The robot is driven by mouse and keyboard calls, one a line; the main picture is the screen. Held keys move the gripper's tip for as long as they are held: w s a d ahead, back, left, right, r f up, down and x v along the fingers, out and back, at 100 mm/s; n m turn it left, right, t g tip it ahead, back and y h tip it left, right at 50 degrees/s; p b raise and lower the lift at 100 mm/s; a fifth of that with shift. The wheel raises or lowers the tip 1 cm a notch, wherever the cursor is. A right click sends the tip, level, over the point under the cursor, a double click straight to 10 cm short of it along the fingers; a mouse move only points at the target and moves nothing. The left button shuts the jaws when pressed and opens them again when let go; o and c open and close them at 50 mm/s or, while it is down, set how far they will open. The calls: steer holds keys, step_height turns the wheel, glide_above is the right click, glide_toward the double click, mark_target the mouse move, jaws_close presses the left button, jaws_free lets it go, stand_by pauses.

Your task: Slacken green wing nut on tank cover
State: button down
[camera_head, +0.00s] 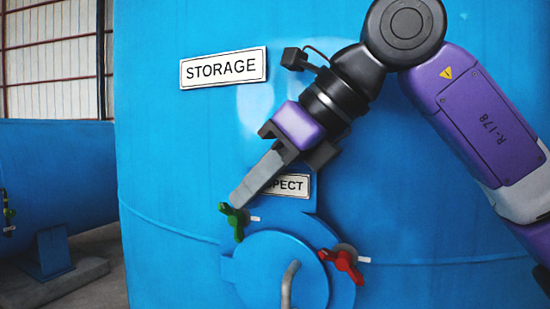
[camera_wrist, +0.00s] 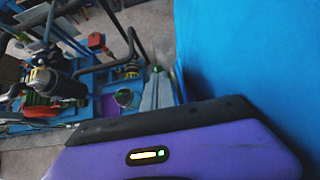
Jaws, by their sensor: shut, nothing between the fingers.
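The green wing nut (camera_head: 235,221) sits at the upper left edge of the round blue tank cover (camera_head: 262,262), with a short white mark beside it. My gripper (camera_head: 238,198) reaches down from the upper right. Its grey fingers are together with nothing held, and the tips are just above the green wing nut's upper wing. I cannot tell whether they touch it.
A red wing nut (camera_head: 344,262) is at the cover's right edge, and a grey bent handle (camera_head: 289,284) stands on the cover. My gripper partly hides a label ending "PECT" (camera_head: 291,185). A STORAGE sign (camera_head: 223,68) is above left. Another blue tank (camera_head: 55,180) stands far left.

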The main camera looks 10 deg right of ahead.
mark_target(228, 210)
steer(key=shift+w+a+f, duration=0.25)
steer(key=shift+a+f, duration=0.05)
steer(key=shift+a, duration=0.1)
steer(key=shift+w+a+f+b, duration=0.2)
steer(key=shift+w+a+b, duration=0.05)
steer(key=shift+a+b, duration=0.1)
steer(key=shift+w+a+b, duration=0.45)
steer(key=shift+a+b, duration=0.2)
steer(key=shift+a, duration=0.05)
steer(key=shift+s+d+f+b, duration=0.3)
steer(key=shift+s+d+b, duration=0.2)
steer(key=shift+d, duration=0.15)
steer(key=shift+d+r+p, duration=0.1)
steer(key=shift+r+p, duration=0.3)
steer(key=shift+r, duration=0.05)
steer(key=s+d+r, duration=0.1)
steer(key=r, duration=0.3)
steer(key=d+r, duration=0.1)
steer(key=r, duration=0.3)
steer(key=s+d+r, duration=0.1)
steer(key=d+r, duration=0.1)
steer(key=r, duration=0.2)
steer(key=shift+s+r, duration=0.3)
